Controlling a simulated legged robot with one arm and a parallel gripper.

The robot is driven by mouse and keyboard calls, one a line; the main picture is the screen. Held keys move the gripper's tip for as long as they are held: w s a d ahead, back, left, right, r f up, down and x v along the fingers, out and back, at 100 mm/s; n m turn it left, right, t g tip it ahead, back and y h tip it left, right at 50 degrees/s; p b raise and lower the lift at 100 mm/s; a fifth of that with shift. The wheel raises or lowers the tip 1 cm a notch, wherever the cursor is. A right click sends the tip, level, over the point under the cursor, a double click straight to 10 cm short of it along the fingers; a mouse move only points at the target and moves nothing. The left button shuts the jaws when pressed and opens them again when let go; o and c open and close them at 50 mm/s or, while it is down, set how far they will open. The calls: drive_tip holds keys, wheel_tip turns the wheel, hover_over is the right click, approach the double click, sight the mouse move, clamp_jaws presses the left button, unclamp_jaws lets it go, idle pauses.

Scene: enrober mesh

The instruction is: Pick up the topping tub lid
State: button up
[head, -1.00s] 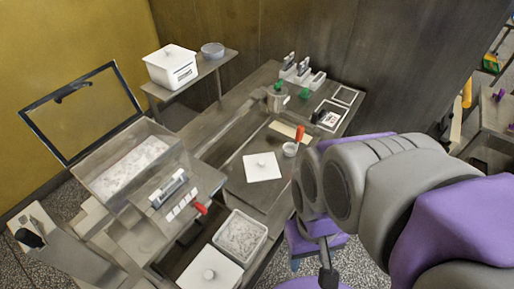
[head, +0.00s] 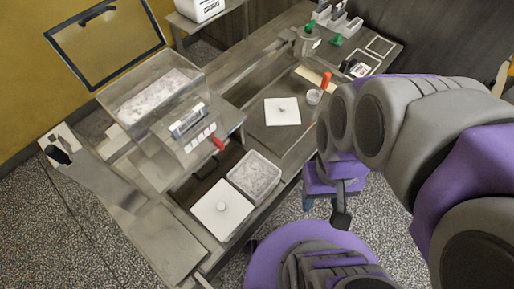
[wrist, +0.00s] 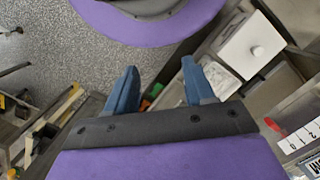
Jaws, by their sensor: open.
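One lid (head: 209,222) is at the bench's near edge, beside an open tub (head: 233,182) of pale flakes. In the wrist view a knobbed white lid (wrist: 240,60) is at upper right, beside a tub of pale flakes (wrist: 217,75). My gripper (wrist: 159,66) is open with its blue fingers apart and nothing between them; the lid is off to its right.
A machine with a clear cover (head: 190,72) and a red handle (head: 218,143) stands left of the tub. A small cup (head: 314,97) and a red-handled tool (head: 326,79) are on the bench behind. Speckled floor (head: 285,218) is open in front.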

drive_tip(key=shift+o, duration=0.3)
drive_tip(key=shift+w+a, duration=0.1)
drive_tip(key=m+t+y+b, duration=0.15)
drive_tip(key=m+b, duration=0.35)
drive_tip(key=m, duration=1.1)
hover_over(283, 106)
drive_tip(key=f, duration=2.1)
drive_tip(key=shift+w+d+f, duration=0.1)
drive_tip(key=shift+w+d, duration=0.15)
drive_tip(key=shift+d, duration=0.05)
drive_tip(key=f, duration=0.3)
drive_tip(key=f+b, duration=0.1)
drive_tip(key=shift+s+a+f, duration=0.2)
drive_tip(key=shift+s+a, duration=0.05)
drive_tip(key=shift+s, duration=0.1)
drive_tip(key=shift+f, duration=0.4)
drive_tip(key=shift+c, duration=0.3)
